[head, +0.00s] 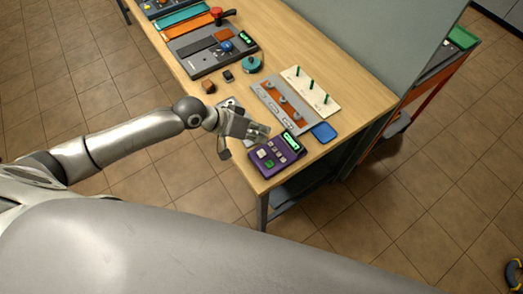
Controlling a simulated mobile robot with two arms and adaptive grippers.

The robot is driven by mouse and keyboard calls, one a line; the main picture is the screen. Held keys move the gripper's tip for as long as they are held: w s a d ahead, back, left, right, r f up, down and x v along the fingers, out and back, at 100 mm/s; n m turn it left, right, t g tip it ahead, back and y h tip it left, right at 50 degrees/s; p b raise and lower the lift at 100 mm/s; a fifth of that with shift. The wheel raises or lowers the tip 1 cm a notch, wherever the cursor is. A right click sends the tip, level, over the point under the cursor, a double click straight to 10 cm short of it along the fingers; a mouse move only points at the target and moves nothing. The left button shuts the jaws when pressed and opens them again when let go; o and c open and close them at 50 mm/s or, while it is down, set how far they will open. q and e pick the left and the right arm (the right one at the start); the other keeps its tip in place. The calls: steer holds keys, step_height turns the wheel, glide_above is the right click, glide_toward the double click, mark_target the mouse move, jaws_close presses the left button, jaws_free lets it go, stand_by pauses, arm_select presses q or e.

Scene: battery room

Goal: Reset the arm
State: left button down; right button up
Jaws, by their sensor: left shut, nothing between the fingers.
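My left arm comes in from the left, and its gripper (256,132) is shut and empty near the front edge of the wooden table (340,75). The gripper is just behind and left of a purple box (277,163) with several buttons and a green lit display. I cannot tell whether the gripper touches anything. The right gripper is not in view.
A grey and orange panel (269,107), a white board with green pegs (311,90) and a blue pad (324,132) lie beyond the gripper. Grey devices, a teal round part (252,65) and small blocks stand farther back. Tiled floor surrounds the table.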

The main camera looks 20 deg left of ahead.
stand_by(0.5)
arm_select(q)
steer(key=s+d+m, duration=0.2)
steer(key=s+d, duration=0.4)
steer(key=s, duration=0.2)
steer(key=s+a+f+n+g+y, duration=0.2)
steer(key=s+a+y, duration=0.5)
steer(key=s+a, duration=0.55)
step_height(320, 180, down, 30)
steer(key=g+b, duration=0.1)
steer(key=b, duration=0.4)
steer(key=s+a+f+b, duration=0.1)
steer(key=s+f+b, duration=0.1)
steer(key=s+f, duration=0.7)
steer(key=s+a+f+g+b, duration=0.1)
steer(key=s+a+f+b, duration=0.1)
steer(key=s+f, duration=0.6)
steer(key=shift+s+f+y+b, duration=0.3)
steer(key=shift+s+f+b, duration=0.1)
steer(key=shift+f, duration=1.5)
